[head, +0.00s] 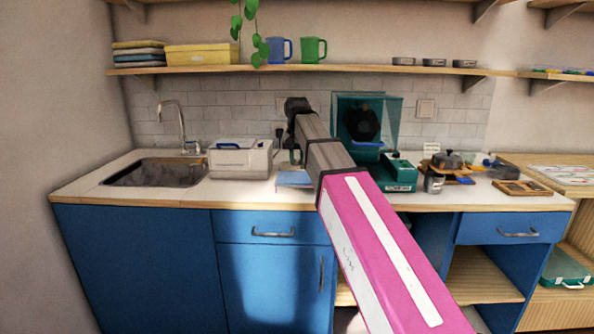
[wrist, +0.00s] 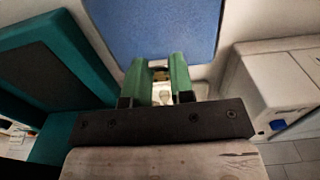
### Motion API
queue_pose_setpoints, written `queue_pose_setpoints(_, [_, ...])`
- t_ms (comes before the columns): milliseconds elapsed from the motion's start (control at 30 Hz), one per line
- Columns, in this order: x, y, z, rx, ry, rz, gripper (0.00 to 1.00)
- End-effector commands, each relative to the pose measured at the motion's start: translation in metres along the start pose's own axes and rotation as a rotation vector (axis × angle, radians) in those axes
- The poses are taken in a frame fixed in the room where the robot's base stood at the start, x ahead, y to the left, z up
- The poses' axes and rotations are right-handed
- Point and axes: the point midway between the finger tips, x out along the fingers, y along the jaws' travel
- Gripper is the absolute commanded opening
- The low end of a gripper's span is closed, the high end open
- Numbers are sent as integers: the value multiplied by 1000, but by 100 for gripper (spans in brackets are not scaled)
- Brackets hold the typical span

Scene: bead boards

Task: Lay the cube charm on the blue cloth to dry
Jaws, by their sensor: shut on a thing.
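My gripper (wrist: 160,72) has green fingers and is shut on a small dark and yellowish piece (wrist: 160,74), which I take to be the cube charm. The fingers hide most of it, so its shape is unclear. The blue cloth (wrist: 155,28) fills the top middle of the wrist view, just beyond the fingertips. In the head view the blue cloth (head: 294,179) lies flat on the counter, left of the teal machine.
A white box-like appliance (head: 240,158) stands left of the cloth, and a teal machine with a clear hood (head: 366,118) stands right of it. The sink (head: 155,173) is at the left. Dishes and tins (head: 447,162) crowd the counter at the right.

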Motion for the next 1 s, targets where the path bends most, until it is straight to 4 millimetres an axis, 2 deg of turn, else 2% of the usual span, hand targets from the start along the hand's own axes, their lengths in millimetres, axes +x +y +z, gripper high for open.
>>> queue_pose_setpoints(367, [39,0,1,0,-2,0,0])
queue_pose_setpoints(767, [43,0,0,0,-1,0,0])
queue_pose_setpoints(800, [43,0,0,0,0,0,32])
queue_pose_setpoints(833, [43,0,0,0,0,0,42])
queue_pose_setpoints(867, [43,0,0,0,0,0,48])
queue_pose_setpoints(1000, [43,0,0,0,0,0,48])
